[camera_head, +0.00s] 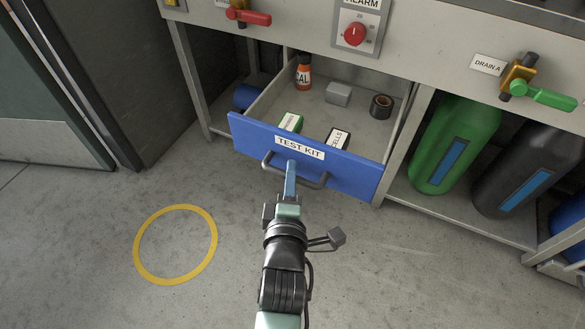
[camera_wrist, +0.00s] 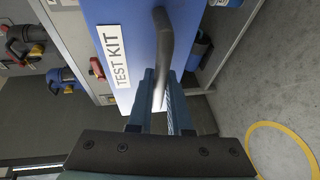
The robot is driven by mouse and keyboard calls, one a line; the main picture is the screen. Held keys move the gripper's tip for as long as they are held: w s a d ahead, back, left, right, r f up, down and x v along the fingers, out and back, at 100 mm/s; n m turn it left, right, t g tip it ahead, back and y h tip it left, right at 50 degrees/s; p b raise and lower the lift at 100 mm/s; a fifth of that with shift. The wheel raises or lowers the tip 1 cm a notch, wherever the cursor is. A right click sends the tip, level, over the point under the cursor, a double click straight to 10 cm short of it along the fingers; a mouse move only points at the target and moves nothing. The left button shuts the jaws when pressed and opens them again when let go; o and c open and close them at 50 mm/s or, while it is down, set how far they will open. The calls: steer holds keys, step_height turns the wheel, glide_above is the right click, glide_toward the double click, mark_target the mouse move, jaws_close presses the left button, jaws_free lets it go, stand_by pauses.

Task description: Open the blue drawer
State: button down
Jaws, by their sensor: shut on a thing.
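The blue drawer (camera_head: 345,168), labelled TEST KIT, stands pulled out from under the counter in the head view, its inside showing. Its blue front also shows in the wrist view (camera_wrist: 128,25). My gripper (camera_head: 290,165) is shut on the dark bar handle (camera_head: 318,181) of the drawer. In the wrist view the handle (camera_wrist: 164,40) runs down between the two fingers of my gripper (camera_wrist: 160,95). The drawer holds an orange bottle (camera_head: 304,74), a grey block (camera_head: 338,94), a dark roll (camera_head: 381,106) and two small boxes with labels.
A red-handled valve (camera_head: 247,16) and a red alarm knob (camera_head: 355,34) sit above. The floor around the yellow ring (camera_head: 142,267) is clear.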

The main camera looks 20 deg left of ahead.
steer(key=shift+s, duration=0.55)
steer(key=c, duration=1.1)
jaws_free()
steer(key=p+v, duration=0.6)
steer(key=v, duration=0.7)
steer(key=shift+r, duration=0.1)
steer(key=shift+w, duration=0.1)
